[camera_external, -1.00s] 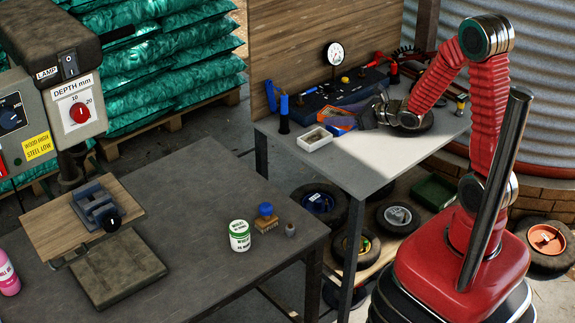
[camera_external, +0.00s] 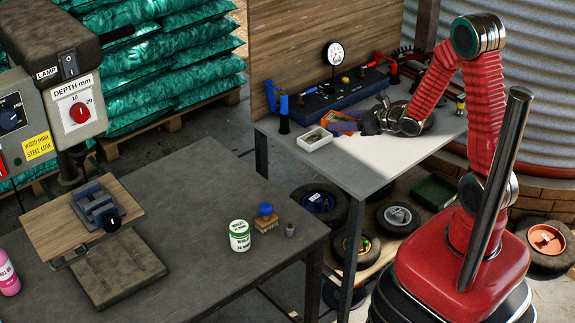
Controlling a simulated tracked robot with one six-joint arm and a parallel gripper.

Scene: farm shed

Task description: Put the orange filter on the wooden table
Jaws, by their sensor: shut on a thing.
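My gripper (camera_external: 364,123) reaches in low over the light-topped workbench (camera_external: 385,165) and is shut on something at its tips. A flat orange patch with a blue-violet edge, which looks like the orange filter (camera_external: 345,127), shows right at the fingertips. It is small and partly hidden by the jaws, so its exact shape and whether it touches the bench cannot be told. A dark-topped table (camera_external: 190,205) stands at the front left; its surface looks dark grey-brown. A wooden board (camera_external: 50,240) with a vise is on the drill press there.
A white tray (camera_external: 314,141) sits just left of my gripper. A dark blue case (camera_external: 345,94) and a dial gauge (camera_external: 334,53) stand behind it. A white-green can (camera_external: 240,236), a brush with a blue knob (camera_external: 266,215) and a small grey part stand on the dark table, whose middle is clear.

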